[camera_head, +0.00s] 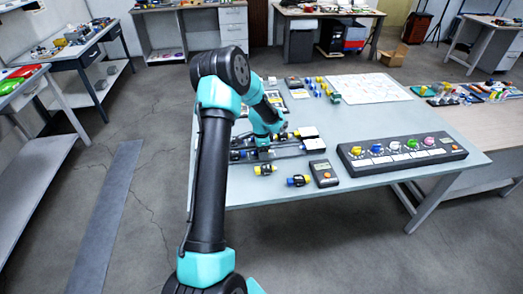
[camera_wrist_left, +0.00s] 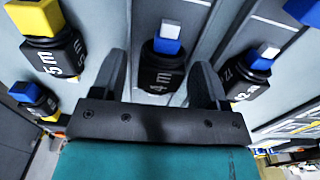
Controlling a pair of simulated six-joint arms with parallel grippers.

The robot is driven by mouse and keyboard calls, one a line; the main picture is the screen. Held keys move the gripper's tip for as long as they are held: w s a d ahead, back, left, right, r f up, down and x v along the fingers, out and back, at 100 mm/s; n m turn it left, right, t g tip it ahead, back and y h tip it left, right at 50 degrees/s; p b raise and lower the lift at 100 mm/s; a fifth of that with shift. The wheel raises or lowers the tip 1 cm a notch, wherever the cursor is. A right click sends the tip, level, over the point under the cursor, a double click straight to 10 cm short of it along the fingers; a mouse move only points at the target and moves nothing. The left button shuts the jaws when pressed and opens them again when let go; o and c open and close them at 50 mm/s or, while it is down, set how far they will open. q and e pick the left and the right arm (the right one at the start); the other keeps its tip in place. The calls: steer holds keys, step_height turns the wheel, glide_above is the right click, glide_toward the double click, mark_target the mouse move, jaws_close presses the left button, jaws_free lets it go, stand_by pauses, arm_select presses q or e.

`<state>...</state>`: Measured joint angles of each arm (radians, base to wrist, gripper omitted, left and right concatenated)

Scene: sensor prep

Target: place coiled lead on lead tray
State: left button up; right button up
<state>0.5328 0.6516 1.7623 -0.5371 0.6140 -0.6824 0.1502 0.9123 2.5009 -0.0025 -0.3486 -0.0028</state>
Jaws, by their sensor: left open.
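My left gripper (camera_wrist_left: 160,68) is open, its two dark fingers on either side of a black coiled lead (camera_wrist_left: 160,80) with a blue and silver plug, marked with what looks like "4 m". Whether the fingers touch it is unclear. Other coiled leads lie around it: a yellow-plugged one marked "5 m" (camera_wrist_left: 52,55) and a blue-plugged one (camera_wrist_left: 248,72). In the head view my left gripper (camera_head: 262,148) is low over a grey rack-like tray (camera_head: 288,151), partly hiding it. Two short leads, one yellow-ended (camera_head: 265,170) and one blue-ended (camera_head: 298,181), lie on the table in front.
A handheld meter (camera_head: 324,174) lies beside the leads. A black box with coloured knobs (camera_head: 400,152) fills the table's right front. A white sheet (camera_head: 370,88) and small coloured parts (camera_head: 325,88) lie at the back. The table (camera_head: 360,122) is clear in the middle.

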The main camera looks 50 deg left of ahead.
arm_select(q)
step_height(320, 180, up, 12)
steer(key=shift+r, duration=0.2)
stand_by(0.4)
steer(key=shift+f, duration=0.1)
stand_by(0.4)
